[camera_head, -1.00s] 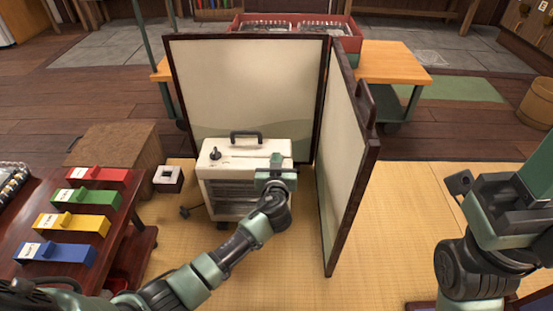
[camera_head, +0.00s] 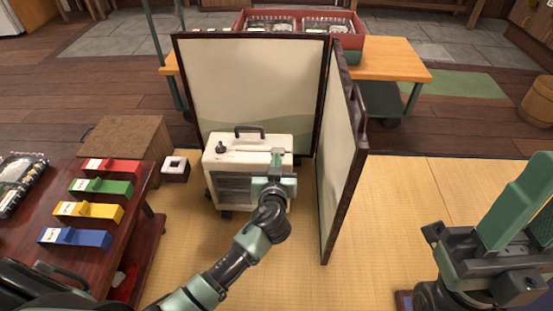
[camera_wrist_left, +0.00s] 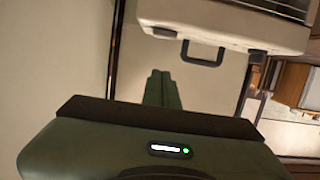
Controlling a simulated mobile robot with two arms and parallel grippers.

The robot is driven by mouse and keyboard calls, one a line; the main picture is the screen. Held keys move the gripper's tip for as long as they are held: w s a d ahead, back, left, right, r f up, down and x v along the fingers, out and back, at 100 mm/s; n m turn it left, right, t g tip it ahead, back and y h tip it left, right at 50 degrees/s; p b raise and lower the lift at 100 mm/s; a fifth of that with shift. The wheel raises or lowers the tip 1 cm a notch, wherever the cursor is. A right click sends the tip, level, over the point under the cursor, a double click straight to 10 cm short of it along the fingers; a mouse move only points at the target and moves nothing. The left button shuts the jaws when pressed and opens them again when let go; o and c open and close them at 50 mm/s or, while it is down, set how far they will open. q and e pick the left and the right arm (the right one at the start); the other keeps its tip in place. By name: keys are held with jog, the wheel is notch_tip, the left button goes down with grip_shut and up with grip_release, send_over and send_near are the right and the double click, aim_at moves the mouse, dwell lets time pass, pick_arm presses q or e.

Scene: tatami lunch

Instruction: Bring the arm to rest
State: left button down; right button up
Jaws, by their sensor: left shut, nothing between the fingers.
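My left gripper (camera_head: 277,158) is shut and empty. In the head view it shows in front of the right part of a cream heater-like box (camera_head: 222,158) with a dark top handle. In the left wrist view its green fingers (camera_wrist_left: 162,90) are together with nothing between them, and the cream box (camera_wrist_left: 225,25) shows upside down beyond them. I cannot tell whether the gripper touches the box. My right gripper (camera_head: 515,215) is at the right edge of the head view; its jaw state is unclear.
A folding screen (camera_head: 250,80) stands behind and right of the box. A dark red table (camera_head: 110,255) at left holds red, green, yellow and blue blocks. A small white-topped block (camera_head: 175,168) is on the floor. Tatami (camera_head: 400,190) is clear right of the screen.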

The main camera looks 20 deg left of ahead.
pick_arm(q)
jog(key=shift+s+d+r, duration=0.15)
jog(key=shift+s+r, duration=0.05)
jog(key=shift+s, duration=0.4)
